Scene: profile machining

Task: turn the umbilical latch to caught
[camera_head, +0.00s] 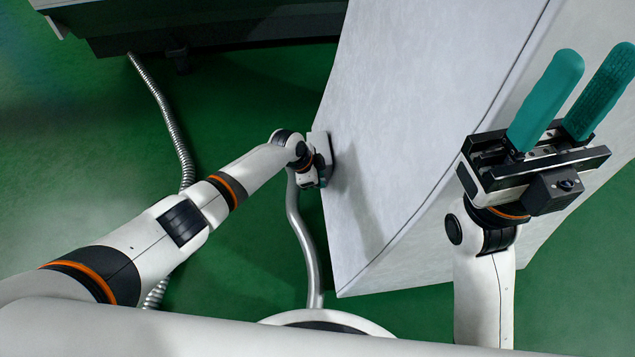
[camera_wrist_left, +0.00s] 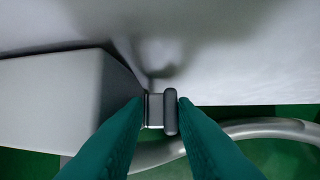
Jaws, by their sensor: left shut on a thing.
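The umbilical latch (camera_wrist_left: 171,112) is a small grey rounded bar on a short stub, in the left wrist view. It sticks out from the side of a pale grey connector box (camera_wrist_left: 65,95). My left gripper (camera_wrist_left: 160,104) is shut on the latch, with a teal finger on each side. In the head view the left gripper (camera_head: 319,181) is at the side of the large white panel, below the connector box (camera_head: 321,144); the latch is hidden there. My right gripper (camera_head: 575,98) is open and empty, with its teal fingers apart, in front of the panel at the right.
The large white panel (camera_head: 410,110) fills the middle and right. A smooth grey hose (camera_head: 306,245) runs down near the left gripper. A ribbed metal conduit (camera_head: 165,110) lies on the green floor (camera_head: 250,85) at the left. A dark machine edge (camera_head: 210,30) is at the top.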

